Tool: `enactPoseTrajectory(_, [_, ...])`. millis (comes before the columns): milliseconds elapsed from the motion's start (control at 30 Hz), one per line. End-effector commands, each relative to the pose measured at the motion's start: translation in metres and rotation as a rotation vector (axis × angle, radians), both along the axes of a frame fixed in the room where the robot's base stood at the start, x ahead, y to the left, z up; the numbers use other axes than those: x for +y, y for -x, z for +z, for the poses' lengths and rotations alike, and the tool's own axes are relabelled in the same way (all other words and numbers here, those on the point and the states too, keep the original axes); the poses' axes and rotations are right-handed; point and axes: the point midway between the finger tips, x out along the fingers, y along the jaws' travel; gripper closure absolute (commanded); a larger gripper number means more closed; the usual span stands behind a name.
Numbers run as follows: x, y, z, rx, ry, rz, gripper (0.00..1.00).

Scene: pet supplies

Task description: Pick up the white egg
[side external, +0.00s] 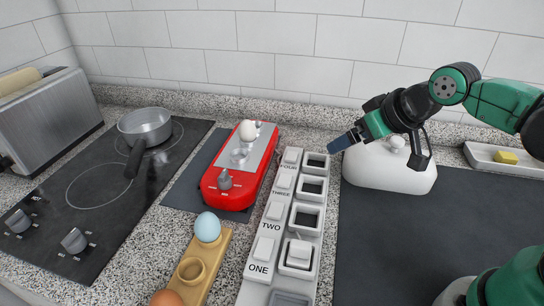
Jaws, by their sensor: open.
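The white egg (247,131) sits at the far end of a red appliance (212,193) with a grey top, left of the middle in the side external view. My gripper (335,146) is to the right of the egg, above the far end of the labelled white panel and well apart from the egg. Its blue-grey fingertips point left, and nothing shows between them. The gap between the fingers is hard to see from this angle.
A wooden holder (191,271) bears a blue egg (207,227) and a brown egg (166,298). The white panel (264,249) has square openings. A pot (145,125) stands on the black hob, beside a toaster (45,120). A white rounded appliance (385,172) stands behind my gripper.

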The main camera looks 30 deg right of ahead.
Motion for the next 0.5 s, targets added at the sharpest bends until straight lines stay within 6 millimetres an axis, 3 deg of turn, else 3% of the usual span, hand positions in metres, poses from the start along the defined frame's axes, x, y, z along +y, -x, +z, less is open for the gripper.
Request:
enactPoseTrajectory(267, [0.025, -0.089, -0.001, -0.188, -0.003, 0.090, 0.09])
enactPoseTrajectory(500, [0.051, -0.150, -0.030, -0.352, -0.006, 0.154, 0.09])
